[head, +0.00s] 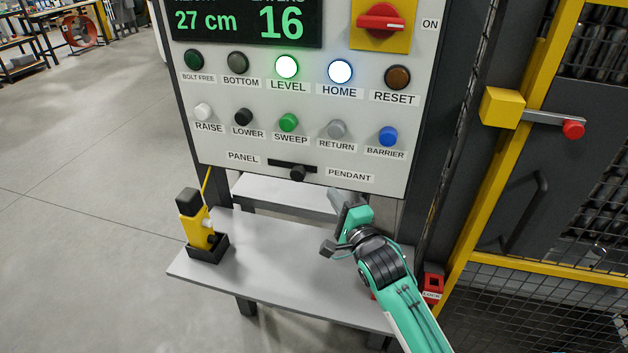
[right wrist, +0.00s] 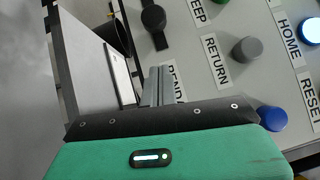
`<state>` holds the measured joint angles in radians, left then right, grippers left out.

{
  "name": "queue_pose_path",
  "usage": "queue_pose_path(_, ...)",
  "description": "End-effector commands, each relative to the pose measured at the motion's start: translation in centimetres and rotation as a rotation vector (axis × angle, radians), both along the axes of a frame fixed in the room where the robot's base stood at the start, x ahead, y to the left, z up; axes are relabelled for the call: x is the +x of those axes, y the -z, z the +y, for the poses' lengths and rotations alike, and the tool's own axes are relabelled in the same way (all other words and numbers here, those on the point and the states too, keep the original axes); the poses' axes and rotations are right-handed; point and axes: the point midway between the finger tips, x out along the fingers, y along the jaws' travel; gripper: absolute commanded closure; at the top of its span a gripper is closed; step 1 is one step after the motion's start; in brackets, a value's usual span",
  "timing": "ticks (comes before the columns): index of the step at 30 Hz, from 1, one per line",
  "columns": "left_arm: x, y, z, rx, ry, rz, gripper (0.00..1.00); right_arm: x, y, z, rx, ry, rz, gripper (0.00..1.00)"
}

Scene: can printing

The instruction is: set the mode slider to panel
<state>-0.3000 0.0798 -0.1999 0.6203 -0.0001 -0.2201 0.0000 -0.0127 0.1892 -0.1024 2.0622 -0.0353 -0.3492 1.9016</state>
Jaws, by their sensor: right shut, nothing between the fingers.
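The mode slider's black knob (head: 297,174) sits in a short dark slot (head: 280,162) low on the control panel, near the middle of the slot or slightly to its right. The PANEL label (head: 243,158) is left of the slot and the PENDANT label (head: 350,175) is right of it. My right gripper (head: 336,200) is shut and empty, below and right of the knob and apart from it. In the right wrist view the fingers (right wrist: 158,82) partly cover the PENDANT label, and the knob (right wrist: 153,18) shows beyond them. My left gripper is out of view.
Above the slider are buttons, including the blue BARRIER button (head: 387,136) and grey RETURN button (head: 337,128). A grey shelf (head: 285,275) below holds a yellow and black device (head: 196,222) at left. A yellow-framed mesh guard (head: 470,225) stands at right.

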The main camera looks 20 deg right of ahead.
Motion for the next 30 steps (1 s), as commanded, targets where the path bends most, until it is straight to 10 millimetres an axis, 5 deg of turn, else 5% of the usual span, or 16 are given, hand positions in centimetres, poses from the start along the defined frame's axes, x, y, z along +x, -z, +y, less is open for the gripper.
queue_pose_path(10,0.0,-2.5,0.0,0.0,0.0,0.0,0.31,4.5,-1.0,2.6,0.001,0.0,0.001,1.0)
queue_pose_path(30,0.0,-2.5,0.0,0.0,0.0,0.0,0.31,5.6,-0.9,4.2,0.004,0.001,0.0,1.0)
